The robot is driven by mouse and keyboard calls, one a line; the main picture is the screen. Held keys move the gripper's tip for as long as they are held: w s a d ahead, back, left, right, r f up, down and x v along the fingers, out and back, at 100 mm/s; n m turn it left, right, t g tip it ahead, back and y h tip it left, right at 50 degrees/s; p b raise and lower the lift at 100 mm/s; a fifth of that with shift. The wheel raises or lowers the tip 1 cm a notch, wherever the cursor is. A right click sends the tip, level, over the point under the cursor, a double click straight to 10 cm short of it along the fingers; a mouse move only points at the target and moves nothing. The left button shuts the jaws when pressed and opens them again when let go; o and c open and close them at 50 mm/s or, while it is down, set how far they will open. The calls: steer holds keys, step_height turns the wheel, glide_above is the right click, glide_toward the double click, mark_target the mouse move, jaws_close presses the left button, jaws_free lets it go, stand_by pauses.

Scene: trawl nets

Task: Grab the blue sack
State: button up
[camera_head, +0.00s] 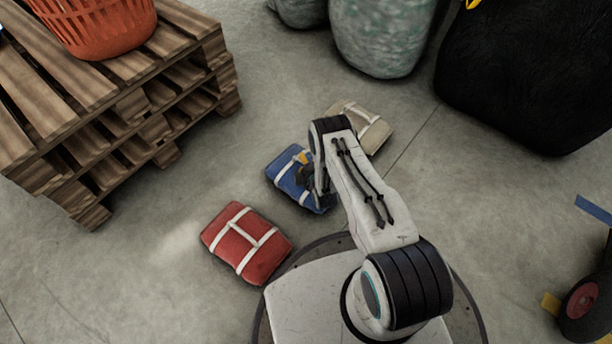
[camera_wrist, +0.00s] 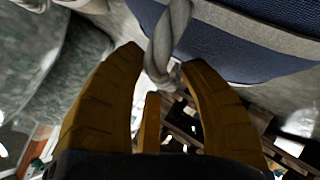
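The blue sack (camera_head: 283,172) with white straps lies on the floor left of my arm in the head view. In the wrist view its blue cloth (camera_wrist: 225,42) and pale band fill the top right. My gripper (camera_head: 305,160) is over the sack, partly hidden by my arm. In the wrist view the orange fingers of my gripper (camera_wrist: 163,62) stand apart, with a gap between the tips. A grey twisted rope loop (camera_wrist: 168,45) by the sack hangs down between the fingertips. I cannot tell whether the fingers touch it.
A red sack (camera_head: 247,243) lies front left and a beige sack (camera_head: 372,126) lies behind my arm. Wooden pallets (camera_head: 100,105) carry an orange basket (camera_head: 98,25). Large green sacks (camera_head: 380,35) and a black bulk (camera_head: 525,75) stand behind. Floor at left front is clear.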

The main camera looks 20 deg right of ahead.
jaws_close()
steer(key=shift+w+r, duration=0.25)
